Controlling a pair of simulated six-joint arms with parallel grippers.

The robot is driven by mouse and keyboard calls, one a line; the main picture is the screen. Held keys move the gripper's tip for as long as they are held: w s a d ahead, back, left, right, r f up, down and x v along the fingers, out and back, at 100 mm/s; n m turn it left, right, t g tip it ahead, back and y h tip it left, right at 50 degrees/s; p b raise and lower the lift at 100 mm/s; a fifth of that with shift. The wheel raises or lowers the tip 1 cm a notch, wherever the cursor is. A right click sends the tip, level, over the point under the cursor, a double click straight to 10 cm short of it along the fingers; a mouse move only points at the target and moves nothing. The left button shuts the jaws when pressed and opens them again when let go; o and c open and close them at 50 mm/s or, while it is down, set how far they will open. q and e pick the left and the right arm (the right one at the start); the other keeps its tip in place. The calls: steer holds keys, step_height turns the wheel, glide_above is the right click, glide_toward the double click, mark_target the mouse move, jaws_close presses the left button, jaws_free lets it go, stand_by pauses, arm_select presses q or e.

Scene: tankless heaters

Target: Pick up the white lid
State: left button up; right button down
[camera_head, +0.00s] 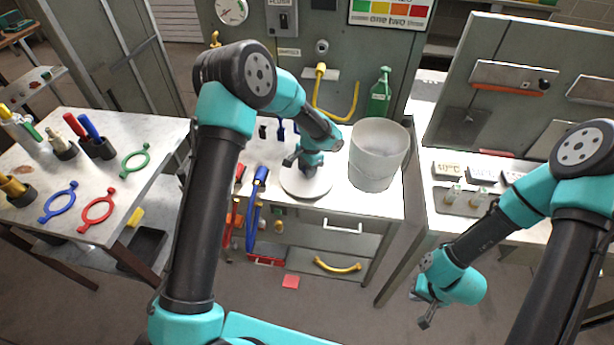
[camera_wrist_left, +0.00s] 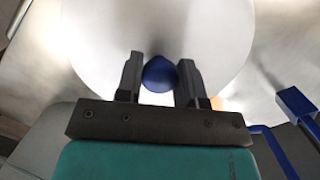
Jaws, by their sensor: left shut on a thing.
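The white lid (camera_head: 306,186) is a round disc lying on the bench at the middle of the head view. It fills much of the left wrist view (camera_wrist_left: 160,30), with a blue knob (camera_wrist_left: 159,74) on it. My left gripper (camera_head: 307,164) is over the lid, and its fingers (camera_wrist_left: 158,82) are shut on the blue knob, one on each side. In the head view the gripper covers the knob. My right gripper (camera_head: 425,309) hangs low in front of the right bench, away from the lid. Its fingers are too small to tell.
A white bucket (camera_head: 378,155) stands just right of the lid, with a green bottle (camera_head: 380,92) behind it. Blue-handled pliers (camera_head: 255,205) hang at the bench's front left. A left table holds colored rings (camera_head: 97,210) and cups. A panel (camera_head: 515,85) stands at right.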

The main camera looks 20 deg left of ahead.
arm_select(q)
steer(key=shift+r, duration=0.1)
steer(key=shift+r, duration=0.45)
step_height(320, 180, up, 3)
steer(key=shift+s+f, duration=0.1)
steer(key=shift+f, duration=0.05)
steer(key=s+d+r, duration=0.1)
steer(key=s+d, duration=0.3)
steer(key=s, duration=1.1)
steer(key=shift+d, duration=0.2)
steer(key=shift+r, duration=0.1)
